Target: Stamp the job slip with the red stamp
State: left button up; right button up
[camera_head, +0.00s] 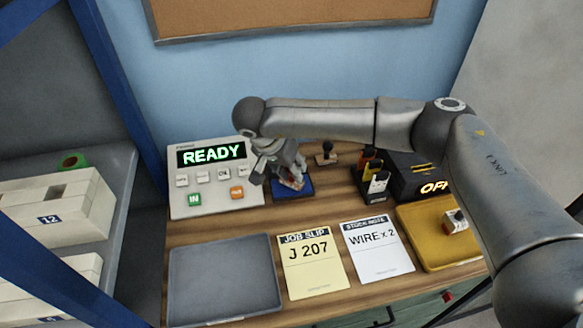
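The job slip (312,268), a pale yellow sheet marked J 207, lies flat at the front middle of the bench; no stamp mark is visible on it. My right arm reaches across from the right, and its gripper (279,172) points down over a small blue tray or pad (306,191) behind the slip. Small red and whitish parts show at the fingertips; I cannot tell whether they are the red stamp or whether the fingers are closed on it. A dark-knobbed stamp (326,152) stands upright just right of the gripper. My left gripper is out of view.
A panel reading READY (212,214) stands at back left. A grey tray (224,282) lies left of the slip, a stock note (378,262) right of it.

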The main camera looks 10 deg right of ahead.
jog(key=shift+f+b, duration=0.3)
jog(key=shift+f, duration=0.05)
jog(key=shift+s+f+b, duration=0.15)
jog(key=shift+b, duration=0.15)
dwell(1.7)
notch_tip(320, 180, up, 2)
jog(key=shift+r+p, duration=0.1)
jog(key=shift+p, duration=0.4)
jog(key=shift+r+p, duration=1.05)
jog(key=shift+r, duration=1.5)
